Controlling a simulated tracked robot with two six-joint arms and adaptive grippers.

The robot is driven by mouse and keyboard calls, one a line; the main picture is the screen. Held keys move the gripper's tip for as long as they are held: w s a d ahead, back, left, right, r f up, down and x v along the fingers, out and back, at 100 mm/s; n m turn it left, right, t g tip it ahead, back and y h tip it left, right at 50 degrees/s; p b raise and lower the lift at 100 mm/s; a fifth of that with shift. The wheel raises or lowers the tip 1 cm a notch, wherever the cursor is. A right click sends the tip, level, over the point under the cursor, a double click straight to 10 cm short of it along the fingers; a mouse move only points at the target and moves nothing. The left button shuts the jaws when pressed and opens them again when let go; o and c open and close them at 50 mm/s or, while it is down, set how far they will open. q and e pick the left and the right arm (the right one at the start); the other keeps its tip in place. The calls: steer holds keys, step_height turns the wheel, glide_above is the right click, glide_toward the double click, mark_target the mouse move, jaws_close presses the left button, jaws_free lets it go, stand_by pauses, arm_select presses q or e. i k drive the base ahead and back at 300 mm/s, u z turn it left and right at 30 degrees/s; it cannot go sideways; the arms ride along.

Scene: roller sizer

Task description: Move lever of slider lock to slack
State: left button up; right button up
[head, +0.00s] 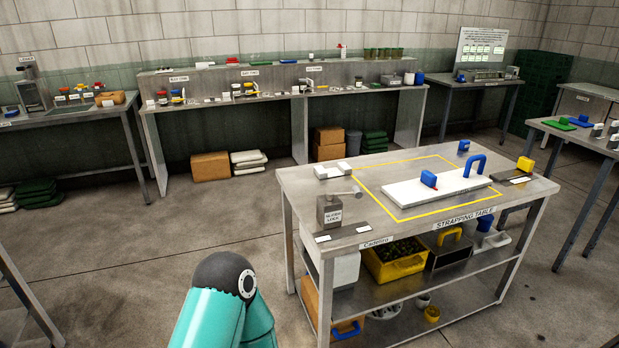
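The slider lock (330,212) is a grey metal box with a printed label, standing at the left front of the strapping table (410,228). Its lever (343,194) is a short bar at the top, reaching right and ending in a rounded knob. Two small white labels (322,239) lie on a dark strip in front of the box; their text is too small to read. Neither gripper is in view. Only a teal arm link of mine with a dark joint shows at the bottom, left of the table and apart from it.
A white board with a blue handle (475,165) lies inside a yellow outline on the tabletop. White blocks (333,171) stand behind the lock. A yellow crate (396,265) sits on the shelf below. Open concrete floor lies left of the table.

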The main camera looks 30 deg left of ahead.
mark_target(355, 191)
steer(key=u, duration=0.25)
steer(key=i, duration=0.85)
steer(key=u, duration=0.25)
steer(key=k, duration=0.9)
steer(key=u, duration=0.2)
steer(key=i, duration=0.9)
steer(key=z, duration=0.1)
